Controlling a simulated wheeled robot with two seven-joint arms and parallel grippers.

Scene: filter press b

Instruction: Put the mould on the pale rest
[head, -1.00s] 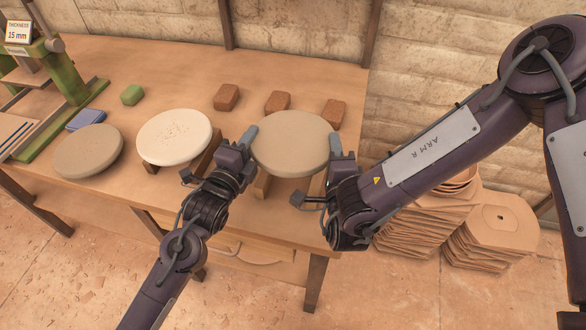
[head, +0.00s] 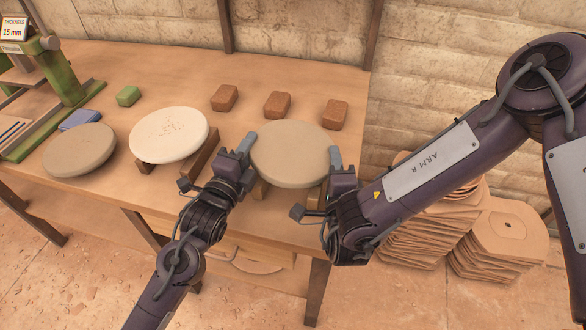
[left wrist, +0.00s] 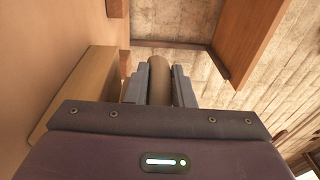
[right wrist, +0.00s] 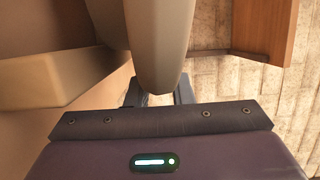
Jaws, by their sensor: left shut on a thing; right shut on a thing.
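The mould, a thick beige disc (head: 290,153), is held level between my two grippers near the table's front edge. My left gripper (head: 248,145) is shut on its left rim, and my right gripper (head: 336,160) on its right rim. The rim also shows between the fingers in the left wrist view (left wrist: 160,80) and the right wrist view (right wrist: 155,65). The pale rest (head: 262,191) shows as pale wooden bars below the disc, mostly hidden by it. A pale bar fills the left side of the left wrist view (left wrist: 80,95). I cannot tell whether disc and rest touch.
A speckled white disc (head: 168,133) sits on a darker rest (head: 203,156) to the left. A grey-brown disc (head: 78,150), blue block (head: 80,120), green block (head: 128,96) and green press (head: 60,75) are further left. Brown bricks (head: 277,105) stand behind the mould.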

